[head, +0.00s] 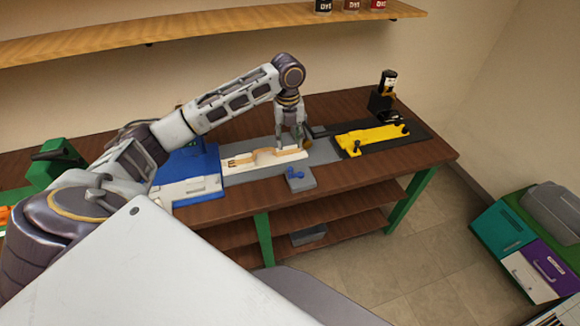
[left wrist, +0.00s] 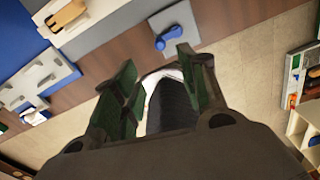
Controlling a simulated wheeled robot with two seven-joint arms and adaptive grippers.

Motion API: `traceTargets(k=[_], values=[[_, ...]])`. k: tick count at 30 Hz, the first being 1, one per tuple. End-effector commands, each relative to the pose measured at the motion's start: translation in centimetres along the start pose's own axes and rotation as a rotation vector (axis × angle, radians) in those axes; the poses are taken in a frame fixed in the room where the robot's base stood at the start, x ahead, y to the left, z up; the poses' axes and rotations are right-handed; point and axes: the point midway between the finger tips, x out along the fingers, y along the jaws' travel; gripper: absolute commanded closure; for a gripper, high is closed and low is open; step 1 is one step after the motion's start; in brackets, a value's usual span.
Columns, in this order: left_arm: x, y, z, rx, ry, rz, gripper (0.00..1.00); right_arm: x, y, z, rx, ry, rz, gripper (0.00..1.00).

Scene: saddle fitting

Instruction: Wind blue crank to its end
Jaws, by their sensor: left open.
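The blue crank (head: 296,173) sits on a small grey block at the front edge of the workbench, just in front of a long grey plate. It also shows in the left wrist view, where the blue crank (left wrist: 168,38) lies on its grey block beyond the fingertips. My left gripper (head: 293,146) hangs above the bench, behind the crank in the head view. My right gripper is not in view.
A cream tray with a wooden piece (head: 262,158) lies beside the crank block. A blue fixture (head: 190,165) stands to its left and a yellow fixture (head: 372,138) to its right. A black stand (head: 381,98) is at the back right. The floor before the bench is open.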

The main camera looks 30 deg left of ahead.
Motion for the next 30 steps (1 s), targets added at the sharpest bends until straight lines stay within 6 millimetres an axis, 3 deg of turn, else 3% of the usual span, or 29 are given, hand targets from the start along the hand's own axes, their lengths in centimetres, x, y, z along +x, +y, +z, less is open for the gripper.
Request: traceTargets(k=[8, 30], values=[[1.8, 0.0, -0.1, -0.001, 0.003, 0.002, 0.58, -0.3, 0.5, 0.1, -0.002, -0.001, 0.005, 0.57], [11.3, 0.0, -0.1, -0.001, 0.002, 0.001, 0.58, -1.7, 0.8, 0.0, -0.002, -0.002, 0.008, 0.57]])
